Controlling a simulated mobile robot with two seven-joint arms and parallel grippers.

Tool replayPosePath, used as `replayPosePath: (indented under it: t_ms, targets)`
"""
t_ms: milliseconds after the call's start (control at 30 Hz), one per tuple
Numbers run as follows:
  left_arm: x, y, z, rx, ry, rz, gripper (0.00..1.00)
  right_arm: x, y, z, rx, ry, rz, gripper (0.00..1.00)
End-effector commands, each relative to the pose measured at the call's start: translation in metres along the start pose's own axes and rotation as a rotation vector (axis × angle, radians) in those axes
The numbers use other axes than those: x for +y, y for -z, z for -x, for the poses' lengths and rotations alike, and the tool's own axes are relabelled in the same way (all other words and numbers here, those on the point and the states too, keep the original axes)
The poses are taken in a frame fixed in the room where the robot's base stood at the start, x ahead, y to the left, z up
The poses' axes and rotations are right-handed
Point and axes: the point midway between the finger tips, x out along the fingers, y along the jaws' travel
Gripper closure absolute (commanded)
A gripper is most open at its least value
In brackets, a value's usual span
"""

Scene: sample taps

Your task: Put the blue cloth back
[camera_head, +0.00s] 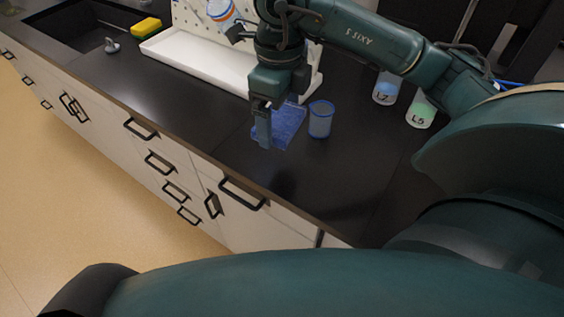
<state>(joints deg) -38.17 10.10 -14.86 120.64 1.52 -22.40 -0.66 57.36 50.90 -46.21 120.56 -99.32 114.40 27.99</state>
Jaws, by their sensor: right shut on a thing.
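The blue cloth (289,125) lies on the dark counter near its front edge, beside a blue cup. My right gripper (265,142) points down at the left part of the cloth and is shut on it; the fingers hide part of the cloth. I cannot tell whether the cloth is lifted off the counter at all. My left gripper is not in view.
The blue see-through cup (320,119) stands just right of the cloth. Containers marked L7 (385,90) and L5 (421,112) stand farther right. A white tray (200,63) lies behind. A yellow sponge (146,26) is by the sink. The counter's front right is clear.

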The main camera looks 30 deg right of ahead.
Motion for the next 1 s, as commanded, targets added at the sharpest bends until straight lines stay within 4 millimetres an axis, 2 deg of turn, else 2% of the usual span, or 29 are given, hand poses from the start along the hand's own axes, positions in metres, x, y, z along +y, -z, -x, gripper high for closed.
replayPosePath:
  t_ms: [100, 200, 500, 667, 900, 1000]
  targets:
    - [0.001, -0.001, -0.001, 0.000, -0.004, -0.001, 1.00, 0.000, 0.003, 0.000, 0.000, 0.001, -0.116, 0.31]
    - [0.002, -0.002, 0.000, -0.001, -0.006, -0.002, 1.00, 0.000, 0.005, -0.008, 0.003, 0.001, -0.159, 0.31]
    - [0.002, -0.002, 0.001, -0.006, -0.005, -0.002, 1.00, 0.000, 0.005, -0.057, 0.003, 0.001, -0.167, 0.31]
    - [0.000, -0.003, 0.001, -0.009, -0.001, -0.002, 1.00, -0.001, 0.004, -0.069, 0.002, 0.001, -0.165, 0.31]
    - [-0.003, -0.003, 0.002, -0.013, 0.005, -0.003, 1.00, -0.001, 0.005, -0.099, 0.002, 0.001, -0.165, 0.31]
    - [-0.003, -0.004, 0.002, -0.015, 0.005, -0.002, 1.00, -0.001, 0.004, -0.100, -0.001, 0.003, -0.164, 0.31]
